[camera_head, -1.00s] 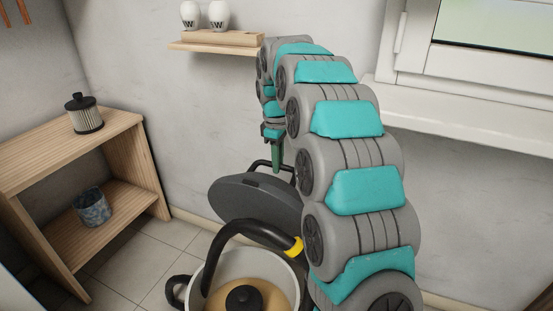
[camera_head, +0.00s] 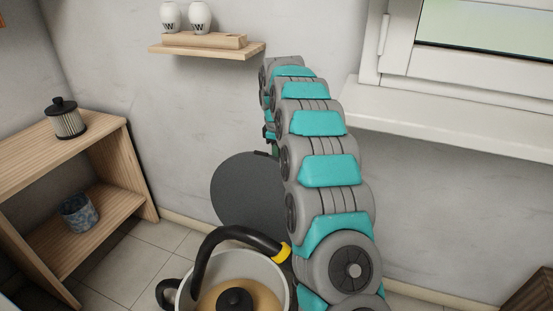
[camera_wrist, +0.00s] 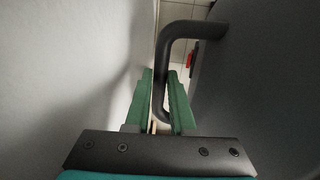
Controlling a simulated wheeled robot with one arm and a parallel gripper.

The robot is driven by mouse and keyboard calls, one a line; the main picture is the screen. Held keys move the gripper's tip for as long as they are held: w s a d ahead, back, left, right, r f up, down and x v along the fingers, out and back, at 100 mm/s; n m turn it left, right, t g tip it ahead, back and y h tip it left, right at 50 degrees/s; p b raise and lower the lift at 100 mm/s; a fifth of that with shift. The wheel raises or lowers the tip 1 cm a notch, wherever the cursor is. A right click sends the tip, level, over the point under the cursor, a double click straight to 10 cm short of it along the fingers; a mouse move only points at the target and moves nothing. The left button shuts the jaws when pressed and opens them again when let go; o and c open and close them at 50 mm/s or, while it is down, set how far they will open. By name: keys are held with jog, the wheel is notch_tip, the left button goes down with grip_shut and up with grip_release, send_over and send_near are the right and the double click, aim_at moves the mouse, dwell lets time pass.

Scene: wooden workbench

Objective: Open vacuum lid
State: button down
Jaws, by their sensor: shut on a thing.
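The vacuum's dark grey round lid (camera_head: 247,192) stands steeply tilted behind the open vacuum tank (camera_head: 273,270), its broad flat face toward the head camera. In the wrist view the lid (camera_wrist: 262,85) fills the right side, with its black bar handle (camera_wrist: 190,28) standing out from it. My gripper (camera_wrist: 161,74) has its green fingers shut on this handle, one on each side. In the head view my gripper is mostly hidden behind the lid and my arm. Inside the tank a black filter knob (camera_head: 235,298) sits on a tan disc.
A black hose (camera_head: 225,236) with a yellow ring arches over the tank. A wooden shelf unit (camera_head: 120,160) with a filter (camera_head: 66,121) and a blue cup (camera_head: 79,213) stands left. A wall shelf (camera_head: 205,48) holds two white cups. The wall is close behind the lid.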

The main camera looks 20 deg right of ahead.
jog(key=shift+w+d+r, duration=0.1)
jog(key=shift+d+r, duration=0.05)
jog(key=shift+r, duration=0.1)
jog(key=c, duration=1.1)
grip_release()
jog(key=o, duration=0.3)
jog(key=shift+f, duration=0.1)
jog(key=shift+o, duration=0.2)
jog(key=r, duration=0.8)
jog(key=shift+s, duration=0.25)
jog(key=shift+s+b, duration=0.1)
jog(key=shift+b, duration=0.2)
